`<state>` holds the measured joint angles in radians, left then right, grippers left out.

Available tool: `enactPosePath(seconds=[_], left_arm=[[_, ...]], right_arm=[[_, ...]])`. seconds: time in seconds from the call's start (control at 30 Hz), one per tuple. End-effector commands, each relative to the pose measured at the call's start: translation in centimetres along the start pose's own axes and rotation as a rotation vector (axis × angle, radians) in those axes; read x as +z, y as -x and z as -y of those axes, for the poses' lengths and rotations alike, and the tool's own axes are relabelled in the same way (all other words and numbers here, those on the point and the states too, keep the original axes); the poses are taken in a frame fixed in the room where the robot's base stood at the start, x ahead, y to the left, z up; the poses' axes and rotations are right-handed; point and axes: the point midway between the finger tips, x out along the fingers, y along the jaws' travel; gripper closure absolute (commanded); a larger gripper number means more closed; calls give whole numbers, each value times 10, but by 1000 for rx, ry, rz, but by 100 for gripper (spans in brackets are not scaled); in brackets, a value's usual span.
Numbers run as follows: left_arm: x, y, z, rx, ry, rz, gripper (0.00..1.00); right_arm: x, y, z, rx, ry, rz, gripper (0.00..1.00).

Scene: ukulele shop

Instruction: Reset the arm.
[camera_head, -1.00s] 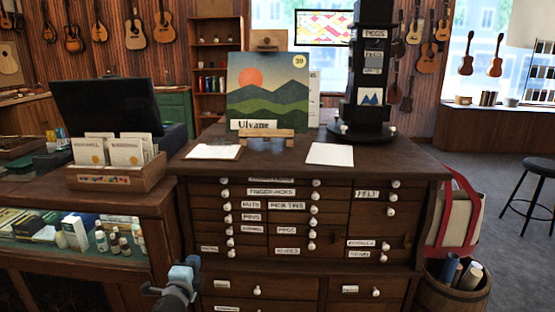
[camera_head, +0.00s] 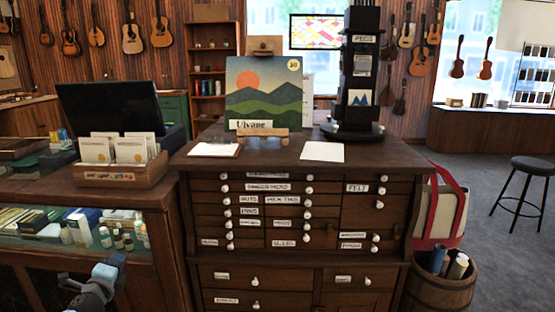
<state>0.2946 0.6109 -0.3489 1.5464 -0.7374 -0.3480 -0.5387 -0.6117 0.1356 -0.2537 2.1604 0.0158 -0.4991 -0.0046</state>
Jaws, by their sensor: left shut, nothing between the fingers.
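My left gripper (camera_head: 106,270) shows at the lower left of the head view. It is shut and empty, in front of the glass-fronted counter (camera_head: 160,192) and left of the wooden drawer cabinet (camera_head: 408,190). It appears clear of both. My right gripper is not in view.
A wooden card box (camera_head: 122,174) sits on the counter. A barrel (camera_head: 440,291) and a stool (camera_head: 530,166) stand right, with open floor between.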

Motion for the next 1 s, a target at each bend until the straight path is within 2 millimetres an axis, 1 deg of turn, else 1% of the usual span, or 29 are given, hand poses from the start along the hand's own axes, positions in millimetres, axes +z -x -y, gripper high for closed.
enactPosePath(seconds=[0.03,0.17,0.27,0.37,0.4,0.47,0.5,0.53,0.6,0.67,0.7,0.8,1.0], left_arm=[[-19,18,-17,30,63,-28,100],[-41,55,-42,93,203,-64,100],[-59,88,-62,153,321,-90,100],[-80,128,-82,228,459,-116,100],[-89,148,-90,266,522,-125,100],[-103,181,-102,330,629,-139,100],[-112,204,-109,376,704,-146,100],[-119,222,-113,411,759,-149,100],[-132,258,-120,488,877,-151,100],[-140,285,-122,546,963,-150,100],[-146,302,-124,582,1015,-148,100],[-156,339,-125,667,1128,-138,100],[-172,403,-119,818,1323,-108,100]], right_arm=[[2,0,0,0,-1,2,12],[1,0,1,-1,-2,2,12],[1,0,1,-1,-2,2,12],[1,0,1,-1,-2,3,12],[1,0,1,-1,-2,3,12],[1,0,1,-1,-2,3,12],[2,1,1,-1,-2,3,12],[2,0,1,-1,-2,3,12],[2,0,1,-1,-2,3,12],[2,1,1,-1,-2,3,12],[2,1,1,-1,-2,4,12],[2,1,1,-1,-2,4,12],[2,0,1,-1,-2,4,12]])
